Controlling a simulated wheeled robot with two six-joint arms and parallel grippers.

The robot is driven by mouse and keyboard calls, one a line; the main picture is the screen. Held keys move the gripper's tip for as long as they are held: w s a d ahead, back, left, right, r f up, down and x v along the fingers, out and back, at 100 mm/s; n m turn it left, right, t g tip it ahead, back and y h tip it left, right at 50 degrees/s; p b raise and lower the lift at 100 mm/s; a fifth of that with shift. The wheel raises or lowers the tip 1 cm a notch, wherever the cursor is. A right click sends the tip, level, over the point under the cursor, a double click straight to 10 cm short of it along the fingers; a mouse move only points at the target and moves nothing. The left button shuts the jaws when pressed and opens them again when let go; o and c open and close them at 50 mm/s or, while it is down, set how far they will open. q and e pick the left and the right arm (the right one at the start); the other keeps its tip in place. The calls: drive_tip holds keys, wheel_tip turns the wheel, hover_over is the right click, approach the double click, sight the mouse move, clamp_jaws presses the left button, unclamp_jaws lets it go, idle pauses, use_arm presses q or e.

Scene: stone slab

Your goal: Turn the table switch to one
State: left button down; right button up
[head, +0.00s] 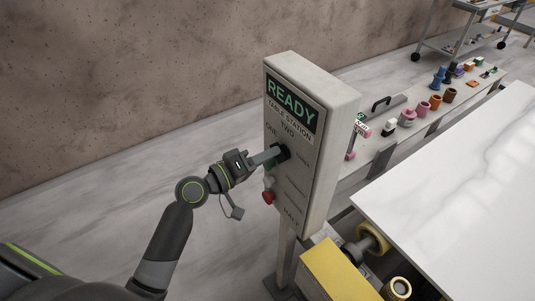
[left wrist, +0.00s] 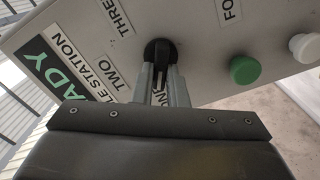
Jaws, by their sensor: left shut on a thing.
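The table switch is a black rotary knob on the face of a grey control box (head: 335,165); it shows between my fingertips in the left wrist view (left wrist: 161,48). My left gripper (head: 274,156) is shut on the knob, coming in from the left; its two grey fingers also show in the left wrist view (left wrist: 162,80). Labels TWO (left wrist: 118,76) and THREE (left wrist: 119,17) are readable around the knob. The ONE label (left wrist: 161,98) is partly hidden by my fingers. Which mark the knob points at is hard to tell. My right gripper is not in view.
A green button (left wrist: 244,70) and a white button (left wrist: 305,48) sit beside the knob. A red button (head: 268,197) is lower on the box.

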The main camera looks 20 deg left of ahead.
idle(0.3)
use_arm(q)
drive_tip(key=c, duration=1.4)
unclamp_jaws()
drive_tip(key=shift+c, duration=0.2)
drive_tip(key=b+v, duration=0.9)
drive_tip(key=v, duration=0.8)
drive_tip(key=shift+b, duration=0.3)
drive_tip(key=shift+s+a+f, duration=0.1)
drive_tip(key=shift+s+a, duration=0.05)
drive_tip(key=shift+a, duration=0.05)
